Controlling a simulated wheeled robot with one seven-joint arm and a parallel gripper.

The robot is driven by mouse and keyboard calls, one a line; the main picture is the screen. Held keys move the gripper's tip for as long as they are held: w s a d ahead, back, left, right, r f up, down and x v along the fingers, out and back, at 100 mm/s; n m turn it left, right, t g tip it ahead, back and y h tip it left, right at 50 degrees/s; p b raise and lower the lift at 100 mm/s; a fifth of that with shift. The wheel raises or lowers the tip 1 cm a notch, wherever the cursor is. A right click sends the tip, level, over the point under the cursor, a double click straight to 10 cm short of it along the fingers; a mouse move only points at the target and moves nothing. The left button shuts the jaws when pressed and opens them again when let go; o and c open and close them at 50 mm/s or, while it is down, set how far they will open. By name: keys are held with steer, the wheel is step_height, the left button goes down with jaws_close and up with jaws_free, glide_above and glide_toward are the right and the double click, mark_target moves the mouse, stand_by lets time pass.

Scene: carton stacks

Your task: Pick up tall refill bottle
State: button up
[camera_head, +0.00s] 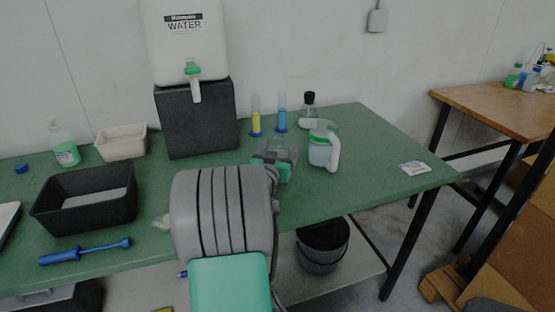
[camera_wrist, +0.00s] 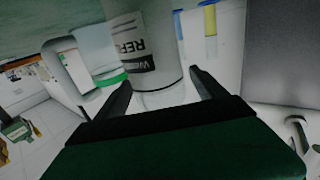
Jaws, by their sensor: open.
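The tall refill bottle (camera_wrist: 153,65) shows upside down in the wrist view, a pale cylinder with a grey label reading "REFILL". Its lower neck end is hidden behind my gripper. In the head view, a clear bottle with a black cap (camera_head: 309,99) stands at the back of the green table and seems to be the same one, though its label cannot be read. My gripper (camera_head: 278,149) is open and empty over the table, in front of that bottle. In the wrist view its fingers (camera_wrist: 163,88) lie to either side of the bottle; contact cannot be told.
A jug with a green lid (camera_head: 323,148) stands just right of my gripper. Yellow (camera_head: 255,120) and blue (camera_head: 282,115) cylinders stand to the left of the bottle. A black block (camera_head: 196,120) carries a water container (camera_head: 184,45). The table's (camera_head: 385,150) right part is mostly clear.

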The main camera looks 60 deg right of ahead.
steer(key=shift+w+d, duration=0.15)
steer(key=shift+d, duration=0.65)
steer(key=c, duration=1.7)
